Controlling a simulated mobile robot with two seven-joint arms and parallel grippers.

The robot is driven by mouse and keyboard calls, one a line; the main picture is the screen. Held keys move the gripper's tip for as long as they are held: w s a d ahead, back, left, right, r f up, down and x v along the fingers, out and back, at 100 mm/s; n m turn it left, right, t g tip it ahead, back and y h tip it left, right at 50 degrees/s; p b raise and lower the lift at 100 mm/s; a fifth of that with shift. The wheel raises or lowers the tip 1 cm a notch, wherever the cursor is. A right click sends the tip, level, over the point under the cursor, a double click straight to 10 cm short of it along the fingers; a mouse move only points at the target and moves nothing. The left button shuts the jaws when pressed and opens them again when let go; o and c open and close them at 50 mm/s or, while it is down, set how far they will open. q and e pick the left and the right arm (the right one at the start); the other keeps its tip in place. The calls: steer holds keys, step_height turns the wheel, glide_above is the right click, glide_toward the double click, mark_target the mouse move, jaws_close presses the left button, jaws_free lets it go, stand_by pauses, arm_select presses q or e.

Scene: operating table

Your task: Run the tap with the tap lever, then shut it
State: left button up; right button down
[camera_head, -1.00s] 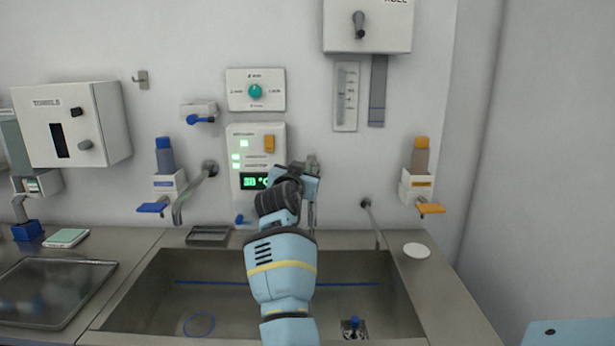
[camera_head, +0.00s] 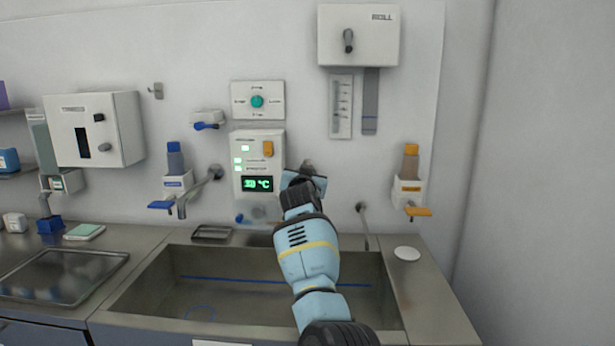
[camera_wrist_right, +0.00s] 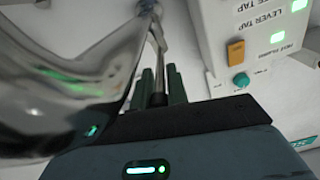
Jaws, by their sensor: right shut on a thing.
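In the right wrist view, my right gripper (camera_wrist_right: 160,85) has its dark green fingers shut on a thin metal tap lever (camera_wrist_right: 158,42) that runs up to a fitting on the wall. The shiny chrome tap body (camera_wrist_right: 70,75) fills the left of that view. In the head view, my right gripper (camera_head: 306,180) is at the wall just right of the control panel (camera_head: 258,145). My own wrist hides the lever and most of the tap there. I cannot tell whether water runs. My left gripper is not in view.
The panel display (camera_head: 257,184) is lit green. A steel sink (camera_head: 230,290) lies below. Another spout (camera_head: 205,182) with a blue paddle (camera_head: 161,205) is to the left, and a thin spout (camera_head: 364,225) to the right. A white disc (camera_head: 407,253) lies on the right ledge.

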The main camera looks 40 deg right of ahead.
steer(key=shift+r, duration=0.15)
steer(key=c, duration=1.5)
jaws_free()
steer(key=shift+w, duration=0.1)
steer(key=shift+a, duration=0.1)
steer(key=shift+p+v, duration=0.35)
steer(key=shift+v, duration=3.55)
